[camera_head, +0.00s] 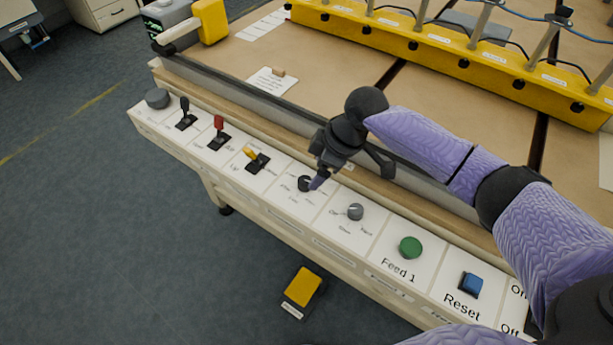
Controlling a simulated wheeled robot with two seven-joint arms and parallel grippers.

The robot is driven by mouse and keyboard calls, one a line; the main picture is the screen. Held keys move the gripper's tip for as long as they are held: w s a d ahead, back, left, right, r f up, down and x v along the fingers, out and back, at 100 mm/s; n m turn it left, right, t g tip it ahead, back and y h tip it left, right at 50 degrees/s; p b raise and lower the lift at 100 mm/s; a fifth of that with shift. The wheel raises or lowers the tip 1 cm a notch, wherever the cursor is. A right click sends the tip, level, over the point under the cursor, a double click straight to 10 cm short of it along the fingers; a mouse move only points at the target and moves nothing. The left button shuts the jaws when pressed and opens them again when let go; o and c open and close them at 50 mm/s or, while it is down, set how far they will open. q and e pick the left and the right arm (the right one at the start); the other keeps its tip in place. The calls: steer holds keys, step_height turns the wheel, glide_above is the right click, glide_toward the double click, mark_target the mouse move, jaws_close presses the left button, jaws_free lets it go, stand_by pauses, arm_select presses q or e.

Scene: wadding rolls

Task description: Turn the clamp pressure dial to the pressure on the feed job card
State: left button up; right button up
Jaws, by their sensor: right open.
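My right gripper (350,170) is open over the front control strip. One fingertip is close beside a small black dial (304,184) with tiny labels around it; I cannot tell whether they touch. The other finger is apart, to the right. The dial is partly covered by the finger, and its setting is too small to read. A grey pointer knob (355,211) sits on the panel to its right. A white card (267,86) with small print lies on the brown table behind the strip, a small tan block at its top edge. The print is unreadable. My left gripper is out of view.
The strip also bears a grey knob (157,98), black (185,113), red (219,129) and yellow (255,158) levers, a green button (410,247) and a blue button (471,284). A yellow pedal (302,287) is on the floor. A yellow beam (450,60) crosses the table.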

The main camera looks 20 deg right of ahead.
mark_target(305, 180)
steer(key=w+f+b, duration=0.1)
steer(key=f, duration=0.1)
steer(key=w+a+f+b, duration=0.1)
steer(key=f+b, duration=0.1)
steer(key=f, duration=0.1)
steer(key=w+f+b, duration=0.1)
steer(key=f, duration=0.1)
steer(key=shift+w+a+f, duration=0.2)
steer(key=shift+w, duration=0.05)
steer(key=shift+f+b, duration=0.15)
steer(key=shift+b, duration=0.15)
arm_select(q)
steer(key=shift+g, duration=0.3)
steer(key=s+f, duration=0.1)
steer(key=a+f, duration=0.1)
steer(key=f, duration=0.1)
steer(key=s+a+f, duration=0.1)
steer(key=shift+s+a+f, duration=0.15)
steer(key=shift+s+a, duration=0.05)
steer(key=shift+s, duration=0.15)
arm_select(e)
steer(key=shift+c, duration=0.3)
